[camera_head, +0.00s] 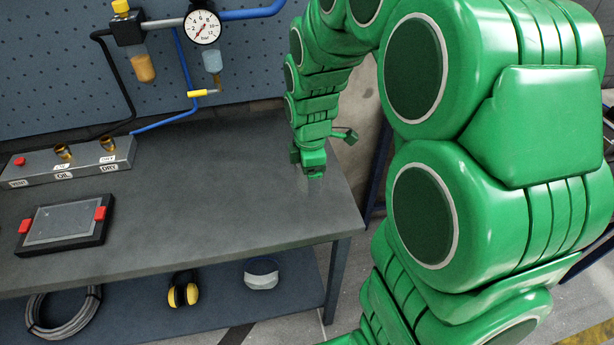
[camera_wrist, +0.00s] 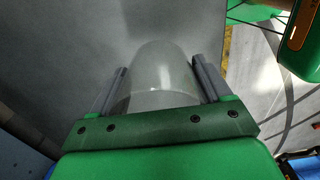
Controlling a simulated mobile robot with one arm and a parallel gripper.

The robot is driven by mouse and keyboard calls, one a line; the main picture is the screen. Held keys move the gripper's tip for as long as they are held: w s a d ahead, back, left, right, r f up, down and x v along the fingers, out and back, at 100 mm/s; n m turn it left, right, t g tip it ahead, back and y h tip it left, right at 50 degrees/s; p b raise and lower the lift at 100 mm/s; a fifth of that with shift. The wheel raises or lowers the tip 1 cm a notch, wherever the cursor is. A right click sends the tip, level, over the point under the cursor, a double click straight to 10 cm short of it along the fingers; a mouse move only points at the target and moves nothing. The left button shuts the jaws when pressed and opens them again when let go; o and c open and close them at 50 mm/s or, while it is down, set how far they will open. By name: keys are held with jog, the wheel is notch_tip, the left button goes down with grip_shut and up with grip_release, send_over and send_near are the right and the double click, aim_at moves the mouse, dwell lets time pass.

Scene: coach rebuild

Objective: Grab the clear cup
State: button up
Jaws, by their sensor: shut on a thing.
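The clear cup (camera_wrist: 162,75) is between my two gripper fingers in the wrist view, see-through and pale. My gripper (camera_wrist: 162,88) is shut on it, with a grey finger on each side. In the head view my green gripper (camera_head: 313,174) points down at the right part of the workbench (camera_head: 250,215). The cup is very faint there, just below the fingers, and I cannot tell whether it touches the bench top.
A tablet in a black frame with red clips (camera_head: 65,224) lies on the bench at the left. Behind it is a grey block (camera_head: 70,163) with brass fittings. A pressure gauge (camera_head: 202,27) hangs on the pegboard. The bench's middle is clear. Yellow ear defenders (camera_head: 184,290) sit on the lower shelf.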

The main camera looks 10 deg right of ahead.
jog(key=s+r, duration=0.5)
jog(key=s, duration=0.5)
jog(key=shift+s+d+r, duration=0.2)
jog(key=shift+s+r, duration=0.05)
jog(key=shift+r, duration=0.15)
